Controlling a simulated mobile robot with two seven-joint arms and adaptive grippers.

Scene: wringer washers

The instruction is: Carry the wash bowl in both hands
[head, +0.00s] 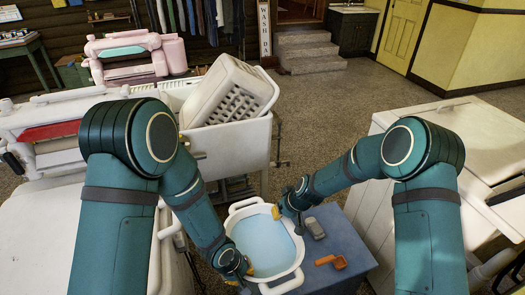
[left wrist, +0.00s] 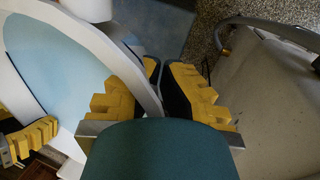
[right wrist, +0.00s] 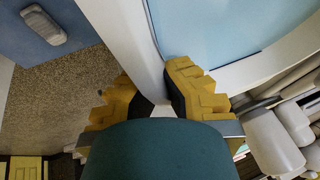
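The wash bowl (head: 241,211) is white with two handles and pale blue inside, low in the middle of the head view. It looks level. My left gripper (head: 240,268) is at its near left rim, with yellow fingers (left wrist: 157,85) on both sides of the white rim in the left wrist view. My right gripper (head: 288,203) is at the far right rim, with the white wall between its fingers (right wrist: 157,95) in the right wrist view. Both look shut on the bowl. Its underside is hidden, so I cannot tell whether it touches anything below.
A blue table (head: 345,245) is beside and partly behind the bowl, with a grey block (head: 315,228) and an orange scoop (head: 331,262). A white tub holding a slotted basket (head: 238,92) stands beyond. White washers flank both sides. Speckled floor (head: 330,120) is open ahead.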

